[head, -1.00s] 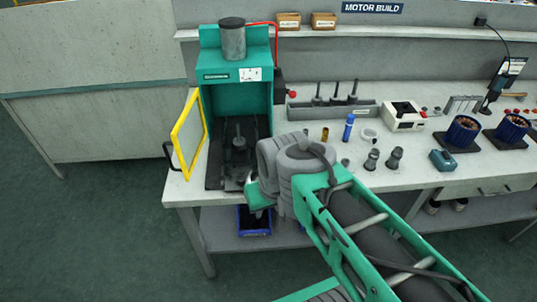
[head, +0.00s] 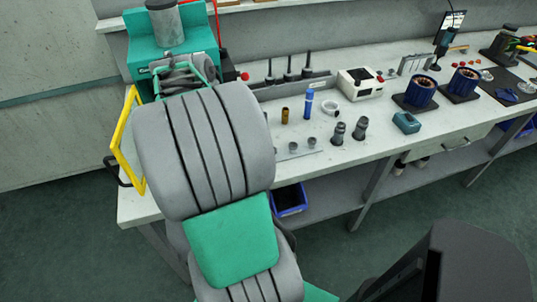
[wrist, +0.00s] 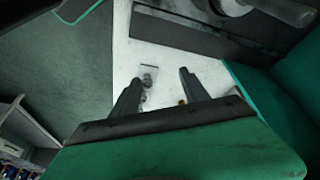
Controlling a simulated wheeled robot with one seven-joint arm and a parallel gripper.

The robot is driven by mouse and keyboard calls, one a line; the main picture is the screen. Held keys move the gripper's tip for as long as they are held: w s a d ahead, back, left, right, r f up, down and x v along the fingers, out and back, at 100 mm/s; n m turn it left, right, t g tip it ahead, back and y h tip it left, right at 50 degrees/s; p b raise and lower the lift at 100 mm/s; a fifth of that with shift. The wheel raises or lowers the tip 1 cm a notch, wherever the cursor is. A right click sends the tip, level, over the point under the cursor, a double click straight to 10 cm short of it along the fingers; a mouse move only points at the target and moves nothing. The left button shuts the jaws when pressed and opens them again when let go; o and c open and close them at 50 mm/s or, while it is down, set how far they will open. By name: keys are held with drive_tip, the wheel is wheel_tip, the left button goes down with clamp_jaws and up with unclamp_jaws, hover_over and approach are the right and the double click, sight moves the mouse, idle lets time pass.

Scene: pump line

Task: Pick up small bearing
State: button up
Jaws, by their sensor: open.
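Several small grey round parts sit near the bench's front edge in the head view, just right of my arm; one of these small grey rings (head: 293,147) may be the small bearing, but they are too small to tell apart. In the wrist view, small grey round parts (wrist: 148,78) show on the white bench between and beyond my fingers. My gripper (wrist: 158,76) is open, with its two dark fingers spread and nothing held. It appears above the bench and apart from these parts. In the head view my arm hides most of the gripper.
A green press (head: 160,40) with a yellow-framed guard (head: 126,140) stands left. A blue bottle (head: 309,103), brass cylinder (head: 285,115), white ring (head: 330,108), dark fittings (head: 338,133), white box (head: 360,86) and wound stators (head: 420,92) stand along the bench (head: 395,148).

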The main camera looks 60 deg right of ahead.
drive_tip(key=s+d+f+m, duration=0.1)
drive_tip(key=s+d+f, duration=0.1)
drive_tip(key=f, duration=0.1)
drive_tip(key=s+d+f+m, duration=0.1)
drive_tip(key=s+d+f, duration=0.1)
drive_tip(key=d, duration=0.1)
drive_tip(key=s+d+f+m+g, duration=0.1)
drive_tip(key=s+d+f+m, duration=0.1)
drive_tip(key=s+f, duration=0.1)
drive_tip(key=shift+d+f, duration=0.15)
drive_tip(key=shift+f, duration=0.2)
drive_tip(key=shift+c, duration=0.3)
drive_tip(key=c, duration=1)
drive_tip(key=shift+r, duration=0.15)
